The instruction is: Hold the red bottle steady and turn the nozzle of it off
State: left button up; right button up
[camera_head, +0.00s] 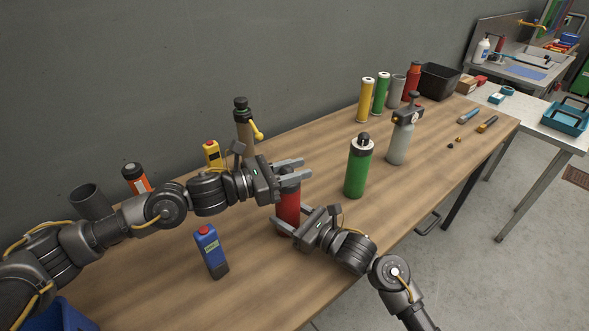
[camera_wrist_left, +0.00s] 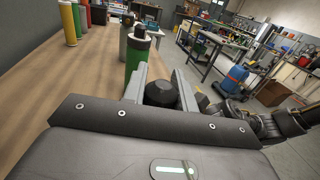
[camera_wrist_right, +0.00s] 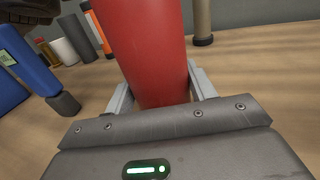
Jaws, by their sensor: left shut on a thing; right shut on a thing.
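The red bottle (camera_head: 289,205) stands upright on the wooden table in the head view, between my two grippers. My left gripper (camera_head: 300,170) is shut at its top, on the dark nozzle. In the left wrist view the round black nozzle (camera_wrist_left: 161,93) sits between the fingers. My right gripper (camera_head: 281,222) is shut on the lower body of the red bottle. In the right wrist view the red body (camera_wrist_right: 150,50) fills the space between the fingers. The nozzle is mostly hidden by the left fingers in the head view.
A green bottle (camera_head: 358,170) and a grey bottle (camera_head: 400,140) stand to the right. A blue box-shaped container (camera_head: 211,253) stands to the left, near my left arm. Several cylinders and a black bin (camera_head: 439,82) stand farther back.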

pick_arm(q)
jog(key=m+g, duration=0.2)
jog(key=g, duration=0.1)
jog(key=m+g, duration=0.2)
jog(key=g, duration=0.1)
jog(key=s+m+g+h, duration=0.1)
jog(key=m+g, duration=0.1)
jog(key=g, duration=0.1)
jog(key=shift+d, duration=0.1)
jog(key=m+g+y, duration=0.1)
jog(key=g, duration=0.1)
jog(key=m+g+y, duration=0.1)
jog(key=m+g, duration=0.1)
jog(key=g, duration=0.1)
jog(key=s+m+g+y, duration=0.1)
jog(key=m+g, duration=0.1)
jog(key=shift+f+g, duration=0.1)
jog(key=shift+g, duration=0.3)
pick_arm(e)
jog(key=shift+a, duration=0.1)
pick_arm(q)
jog(key=shift+a, duration=0.2)
jog(key=o, duration=1)
notch_tip(320, 180, up, 10)
jog(key=shift+r, duration=0.1)
